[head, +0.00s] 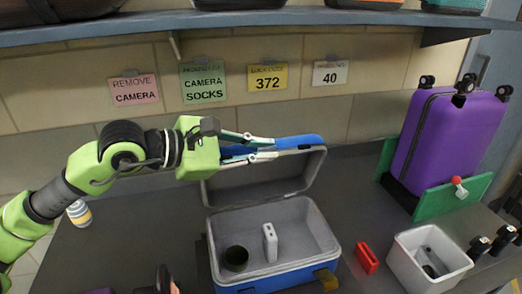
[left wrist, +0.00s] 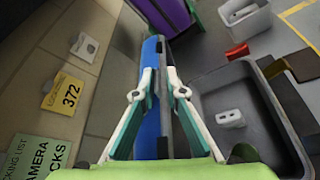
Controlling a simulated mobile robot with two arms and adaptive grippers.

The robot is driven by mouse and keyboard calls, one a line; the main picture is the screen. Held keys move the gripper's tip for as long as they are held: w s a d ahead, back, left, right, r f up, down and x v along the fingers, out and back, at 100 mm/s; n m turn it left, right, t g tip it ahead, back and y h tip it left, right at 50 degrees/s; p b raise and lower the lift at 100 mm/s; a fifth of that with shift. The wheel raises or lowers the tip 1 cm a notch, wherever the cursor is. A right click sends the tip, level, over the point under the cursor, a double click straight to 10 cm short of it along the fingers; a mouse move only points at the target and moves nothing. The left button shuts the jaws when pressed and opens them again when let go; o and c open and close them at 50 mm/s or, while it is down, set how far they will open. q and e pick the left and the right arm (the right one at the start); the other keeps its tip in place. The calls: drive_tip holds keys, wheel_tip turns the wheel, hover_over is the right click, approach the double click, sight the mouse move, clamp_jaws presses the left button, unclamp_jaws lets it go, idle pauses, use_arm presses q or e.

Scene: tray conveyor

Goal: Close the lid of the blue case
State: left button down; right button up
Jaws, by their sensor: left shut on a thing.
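The blue case (head: 318,263) stands on the dark counter with its lid raised. The lid (head: 262,178) shows its grey inner side, with a blue outer strip along the top edge. In the left wrist view the lid (left wrist: 152,58) stands edge-on between the fingers. My left gripper (head: 271,148) is shut on the lid's upper edge; it also shows in the left wrist view (left wrist: 160,82). Inside the case lie a dark round cup (head: 235,258) and a small white item (head: 270,242). I do not see my right gripper.
A purple suitcase (head: 448,135) stands at the right with a green panel (head: 455,202). A white bin (head: 410,265) and a red item (head: 367,258) sit right of the case. A shelf (head: 270,20) runs above. A can (head: 79,213) stands at the left.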

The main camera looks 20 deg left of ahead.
sight(237, 149)
use_arm(q)
drive_tip(key=shift+r, duration=0.15)
drive_tip(key=c, duration=2.2)
unclamp_jaws()
drive_tip(key=shift+a, duration=0.1)
drive_tip(key=shift+s+a, duration=0.35)
drive_tip(key=shift+s, duration=0.05)
drive_tip(key=shift+v, duration=5.5)
drive_tip(key=shift+d, duration=0.1)
